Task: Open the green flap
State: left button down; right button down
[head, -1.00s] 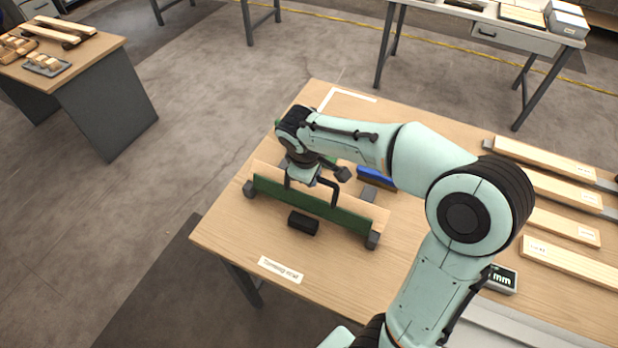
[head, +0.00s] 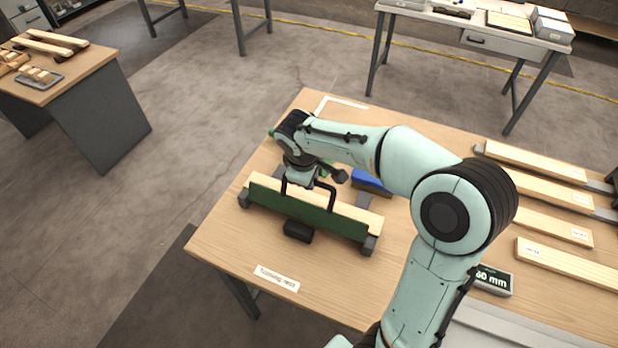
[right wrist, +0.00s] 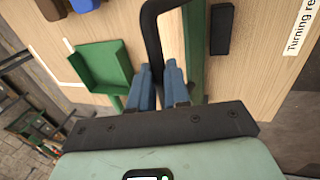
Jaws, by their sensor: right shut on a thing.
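The green flap (head: 340,222) is a long dark green face along a pale wooden board, resting across grey supports on the wooden table. A bent black handle (head: 332,195) rises from it. My right gripper (head: 301,184) is over the board. In the right wrist view, its blue fingers (right wrist: 160,88) are shut on the black handle (right wrist: 152,35), and the green face (right wrist: 195,40) runs beside it. The exact contact is partly hidden. My left gripper is out of view.
A black block (head: 298,231) lies just in front of the flap. Behind it are a blue brush (head: 370,182) and a green tray (right wrist: 100,70). Wooden boards (head: 535,160) and a display box (head: 494,281) lie to the right. The table's front left is clear except for a label (head: 277,278).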

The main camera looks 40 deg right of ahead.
jog(key=shift+d, duration=0.3)
jog(key=c, duration=1.3)
grip_release()
jog(key=shift+o, duration=1)
jog(key=shift+w+d, duration=0.1)
jog(key=shift+d, duration=0.05)
jog(key=shift+d+f, duration=0.1)
jog(key=shift+a+r, duration=0.3)
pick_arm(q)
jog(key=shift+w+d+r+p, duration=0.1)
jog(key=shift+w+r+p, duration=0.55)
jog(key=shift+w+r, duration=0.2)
pick_arm(e)
jog(key=v, duration=1.2)
jog(key=shift+r, duration=0.4)
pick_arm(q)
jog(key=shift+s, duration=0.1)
pick_arm(e)
jog(key=shift+f, duration=0.1)
